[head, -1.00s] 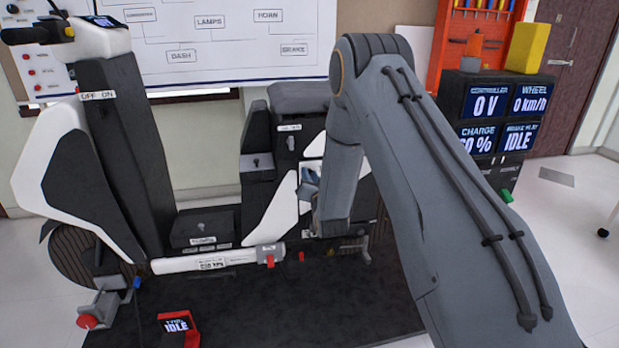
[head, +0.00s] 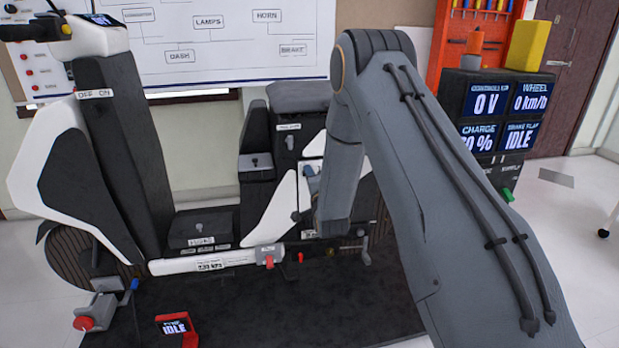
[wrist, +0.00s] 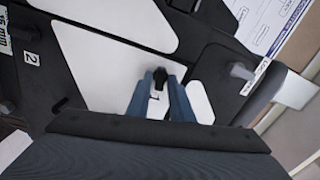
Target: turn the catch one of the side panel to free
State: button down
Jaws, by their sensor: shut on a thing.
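The side panel is white and shows on the scooter's body in the head view (head: 275,212) and in the wrist view (wrist: 92,45). In the wrist view a small black catch (wrist: 160,74) stands on the white surface between my two blue fingers. My gripper (wrist: 159,88) is shut on this catch, with the fingertips on either side of it. In the head view my gripper (head: 311,172) is small and partly hidden behind my forearm, and the catch cannot be made out there. Which number this catch bears is not readable.
A grey knob (wrist: 241,71) sticks up at the right of the wrist view.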

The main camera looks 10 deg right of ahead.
jog(key=shift+m, duration=1.1)
jog(key=shift+f, duration=0.1)
jog(key=c, duration=1.8)
grip_release()
jog(key=s, duration=0.7)
jog(key=shift+s, duration=0.4)
